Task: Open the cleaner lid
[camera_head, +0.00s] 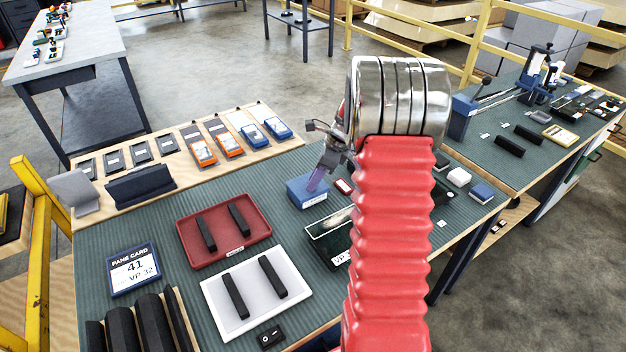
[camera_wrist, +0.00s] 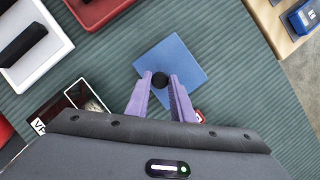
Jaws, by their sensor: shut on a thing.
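The cleaner box (camera_head: 305,197) is a small blue box on the green ribbed mat, left of my red arm in the head view. Its flat blue lid (camera_wrist: 185,52) with a dark round knob (camera_wrist: 160,79) shows in the wrist view. My gripper (camera_wrist: 160,84) has its two purple fingers shut on the knob, one on each side. In the head view my gripper (camera_head: 317,181) comes down onto the top of the box from the upper right. I cannot tell whether the lid is seated or slightly raised.
A red tray (camera_head: 224,255) and a white tray (camera_head: 243,313), each with two dark bars, lie at the left. A dark glass-like case (camera_head: 330,238) is close in front of the box. Orange and blue packs (camera_head: 229,145) stand on a wooden strip behind. Bare mat surrounds the box's left side.

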